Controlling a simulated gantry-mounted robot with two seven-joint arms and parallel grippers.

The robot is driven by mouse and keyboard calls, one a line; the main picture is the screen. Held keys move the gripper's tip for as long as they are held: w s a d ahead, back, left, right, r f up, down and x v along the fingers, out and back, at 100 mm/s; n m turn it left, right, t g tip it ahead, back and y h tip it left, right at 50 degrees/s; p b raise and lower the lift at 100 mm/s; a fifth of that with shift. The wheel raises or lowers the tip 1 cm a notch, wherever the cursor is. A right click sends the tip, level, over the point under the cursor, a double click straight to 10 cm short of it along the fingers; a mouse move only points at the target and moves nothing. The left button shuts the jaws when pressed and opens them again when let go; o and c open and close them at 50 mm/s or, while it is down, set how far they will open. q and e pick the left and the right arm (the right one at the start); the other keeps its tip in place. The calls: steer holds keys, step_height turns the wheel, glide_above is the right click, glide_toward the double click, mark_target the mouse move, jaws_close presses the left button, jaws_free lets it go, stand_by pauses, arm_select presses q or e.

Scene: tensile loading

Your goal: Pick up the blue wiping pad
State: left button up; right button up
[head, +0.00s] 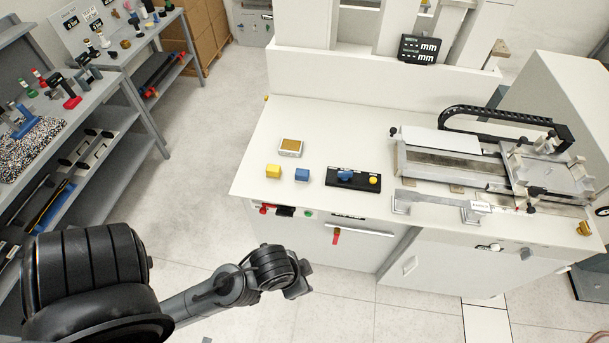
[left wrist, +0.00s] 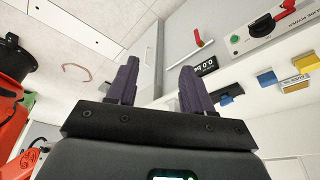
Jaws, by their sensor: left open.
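The blue wiping pad (head: 302,175) is a small blue block lying near the front edge of the white worktop. A yellow block (head: 273,171) lies just left of it. The blue pad appears in the left wrist view (left wrist: 266,77) at the right side. My left gripper (head: 298,285) is low in front of the cabinet, below and apart from the pad. In the left wrist view its two dark fingers (left wrist: 160,63) are spread, with nothing between them. My right gripper is not in view.
A black tray (head: 333,183) with a blue and a yellow item sits right of the pad. A small box with a brown top (head: 291,147) lies behind it. The testing machine (head: 440,160) fills the right side. Shelves (head: 95,70) stand at left. The front left worktop is mostly clear.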

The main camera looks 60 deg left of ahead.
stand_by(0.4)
arm_select(q)
steer(key=o, duration=0.4)
